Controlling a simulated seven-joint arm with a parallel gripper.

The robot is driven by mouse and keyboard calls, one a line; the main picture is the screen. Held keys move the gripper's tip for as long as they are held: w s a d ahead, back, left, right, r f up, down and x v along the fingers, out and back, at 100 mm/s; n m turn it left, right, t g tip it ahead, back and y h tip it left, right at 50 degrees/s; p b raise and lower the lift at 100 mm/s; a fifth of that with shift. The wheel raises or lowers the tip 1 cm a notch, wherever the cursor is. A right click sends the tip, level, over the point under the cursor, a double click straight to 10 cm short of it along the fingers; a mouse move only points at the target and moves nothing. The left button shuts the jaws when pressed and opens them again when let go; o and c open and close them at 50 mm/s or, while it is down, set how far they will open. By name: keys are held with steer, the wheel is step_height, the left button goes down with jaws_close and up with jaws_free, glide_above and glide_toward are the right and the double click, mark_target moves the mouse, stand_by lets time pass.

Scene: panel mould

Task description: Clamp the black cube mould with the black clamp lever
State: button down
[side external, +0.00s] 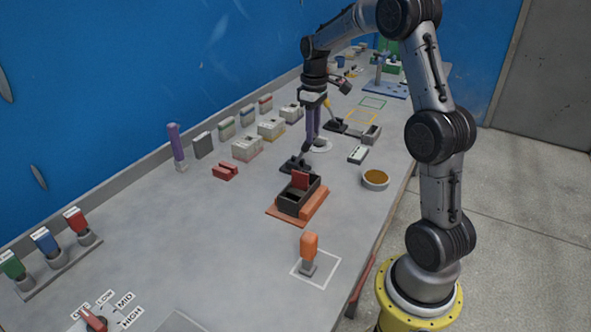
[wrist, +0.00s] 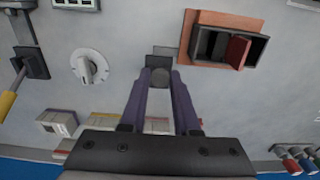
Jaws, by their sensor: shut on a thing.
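The black cube mould (side external: 289,202) is an open-topped box on an orange base (side external: 315,206), in the middle of the bench. It also shows in the wrist view (wrist: 258,50), at upper right. A red piece (side external: 300,179) stands upright in the mould. The black clamp lever (side external: 291,164) stands just behind the mould; in the wrist view its round dark end (wrist: 160,76) is between my fingertips. My gripper (side external: 309,148) has purple fingers pointing down, shut on the lever's end. The fingers partly hide the lever, and I cannot tell whether it presses on the mould.
A white dial (side external: 321,146) and a second lever with a yellow handle (side external: 328,106) are behind my gripper. A red block (side external: 225,172) lies left of the mould, a round brown-filled bowl (side external: 375,179) right. An orange-handled tool (side external: 309,246) stands in front.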

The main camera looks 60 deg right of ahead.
steer(key=shift+s, duration=0.2)
steer(key=shift+s+f, duration=0.2)
steer(key=shift+s, duration=0.1)
steer(key=c, duration=0.6)
jaws_free()
steer(key=shift+c, duration=0.2)
steer(key=shift+w, duration=0.1)
steer(key=shift+r, duration=0.15)
steer(key=shift+r, duration=3.4)
steer(key=shift+w+a, duration=0.1)
